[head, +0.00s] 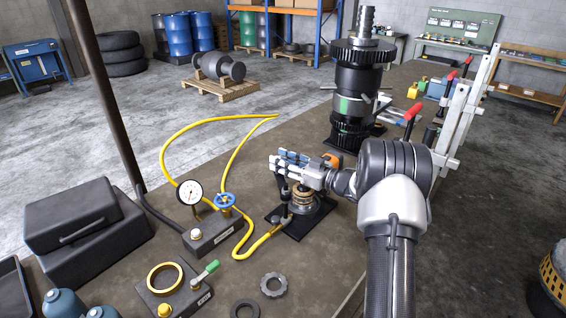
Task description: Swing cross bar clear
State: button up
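My gripper (288,166) reaches in from the right, its fingers pointing left, above a small press fixture with a black base plate (294,231). The fixture carries a copper-coloured coil spring (302,196) around a metal part and a dark upright post (285,206) at its left. The yellow hose ends at the fixture's near left side. I cannot make out the cross bar; the gripper covers the top of the fixture. Whether the fingers are closed on anything does not show.
A gauge box with a blue valve wheel (225,201) and a yellow hose (164,152) stand left of the fixture. A tall dark gear stack (357,90) stands behind. A fixture with a green-handled lever (207,272) and loose rings lie in front. Black cases (72,216) fill the left.

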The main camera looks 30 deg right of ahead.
jog(key=shift+o, duration=1)
jog(key=shift+f, duration=0.1)
jog(key=shift+s, duration=0.1)
jog(key=v, duration=1.2)
